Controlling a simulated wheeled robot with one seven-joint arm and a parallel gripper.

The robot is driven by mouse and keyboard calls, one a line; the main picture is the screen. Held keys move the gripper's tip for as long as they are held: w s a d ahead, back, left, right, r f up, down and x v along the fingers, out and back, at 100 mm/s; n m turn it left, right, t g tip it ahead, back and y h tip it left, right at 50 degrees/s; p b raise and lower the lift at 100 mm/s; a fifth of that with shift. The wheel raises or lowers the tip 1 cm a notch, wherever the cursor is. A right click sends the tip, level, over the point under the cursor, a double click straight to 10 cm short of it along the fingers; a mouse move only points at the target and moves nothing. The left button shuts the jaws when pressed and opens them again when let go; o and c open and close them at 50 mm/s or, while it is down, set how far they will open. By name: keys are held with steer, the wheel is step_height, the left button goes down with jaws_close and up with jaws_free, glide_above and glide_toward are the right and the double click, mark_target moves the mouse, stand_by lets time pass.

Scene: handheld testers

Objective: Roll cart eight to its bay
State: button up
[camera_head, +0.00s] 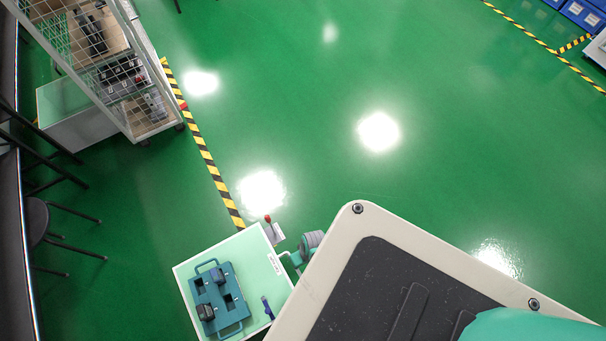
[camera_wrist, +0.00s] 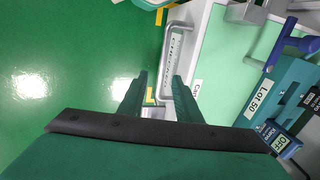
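A cart with a pale mint top (camera_head: 240,256) stands at the bottom of the head view, partly hidden by my body. Its pale top (camera_wrist: 221,55) fills the right of the wrist view. A grey bar handle (camera_wrist: 164,70) runs along the cart's side, beside a partly hidden label (camera_wrist: 197,88). My gripper (camera_wrist: 160,78) has its two dark green fingers apart, one on each side of the handle, with gaps showing. A teal carrier (camera_head: 219,299) with dark testers lies on the cart; it also shows in the wrist view, marked LOT.50 (camera_wrist: 257,97).
A blue tool (camera_head: 267,308) lies on the cart. A red-knobbed fitting (camera_head: 268,219) is at its far corner. A wire-sided rack (camera_head: 110,75) stands upper left, behind striped floor tape (camera_head: 205,150). A stool (camera_head: 37,218) is at left. Green floor (camera_head: 300,130) is clear in the middle.

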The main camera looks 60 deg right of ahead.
steer(key=shift+d+r, duration=0.15)
steer(key=shift+r, duration=0.65)
steer(key=shift+d+r, duration=0.1)
steer(key=shift+r, duration=0.7)
steer(key=shift+s, duration=0.1)
steer(key=a+r+n+t, duration=0.2)
steer(key=a+r+t, duration=0.2)
steer(key=r, duration=1)
steer(key=a+r+n+t+h, duration=0.1)
steer(key=a+r+t, duration=0.4)
steer(key=a+r, duration=0.4)
steer(key=a+r+n+t+h, duration=0.1)
steer(key=a+r+t, duration=0.4)
steer(key=r, duration=1.6)
steer(key=shift+w+a+n, duration=0.2)
steer(key=shift+a+n, duration=0.6)
steer(key=shift+a, duration=0.4)
